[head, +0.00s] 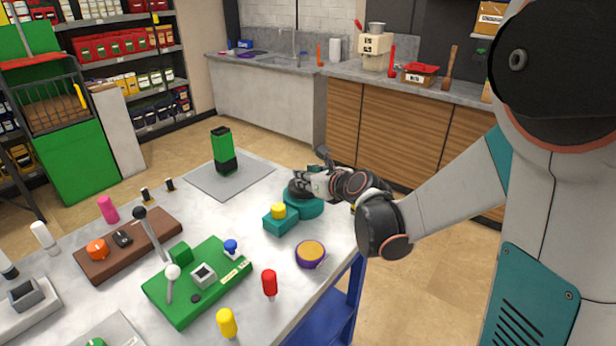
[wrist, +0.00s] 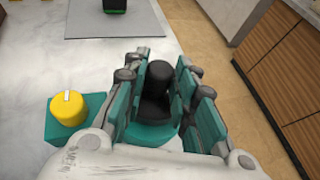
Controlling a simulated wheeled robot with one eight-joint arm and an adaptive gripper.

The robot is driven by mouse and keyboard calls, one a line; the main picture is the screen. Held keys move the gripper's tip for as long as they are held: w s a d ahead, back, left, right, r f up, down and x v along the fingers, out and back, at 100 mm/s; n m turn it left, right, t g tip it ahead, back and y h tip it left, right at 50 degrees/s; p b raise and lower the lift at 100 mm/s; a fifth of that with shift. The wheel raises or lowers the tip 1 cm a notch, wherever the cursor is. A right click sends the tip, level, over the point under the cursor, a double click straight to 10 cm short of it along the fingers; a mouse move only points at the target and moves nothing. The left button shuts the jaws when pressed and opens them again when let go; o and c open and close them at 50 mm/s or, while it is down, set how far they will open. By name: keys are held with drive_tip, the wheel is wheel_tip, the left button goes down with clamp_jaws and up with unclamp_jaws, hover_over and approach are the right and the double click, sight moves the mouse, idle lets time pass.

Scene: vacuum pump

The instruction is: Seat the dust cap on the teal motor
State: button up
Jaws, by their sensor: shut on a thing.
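The black dust cap (wrist: 153,108), with a round knob on top, is between the fingers of my gripper (wrist: 168,90) in the wrist view. My gripper is shut on it. The round teal motor (wrist: 145,137) lies directly under the cap; its top is mostly hidden by cap and fingers. In the head view the cap (head: 299,188) appears at the top of the round teal motor (head: 305,207), below my gripper (head: 305,180). I cannot tell whether the cap is fully down on it or slightly above. A teal block (head: 281,222) with a yellow knob (head: 278,210) adjoins the motor.
A green and black object (head: 223,150) stands on a grey mat (head: 200,183) behind. A purple-rimmed round piece (head: 310,254), a green control board (head: 197,282), and red (head: 269,283) and yellow (head: 227,322) handles are nearer. The table's right edge is close to the motor.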

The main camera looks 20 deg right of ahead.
drive_tip(key=shift+f+b, duration=0.35)
idle(1.0)
drive_tip(key=o, duration=1.1)
drive_tip(key=shift+o, duration=0.2)
drive_tip(key=shift+r, duration=0.1)
wheel_tip(320, 180, up, 9)
drive_tip(key=p, duration=0.7)
idle(0.3)
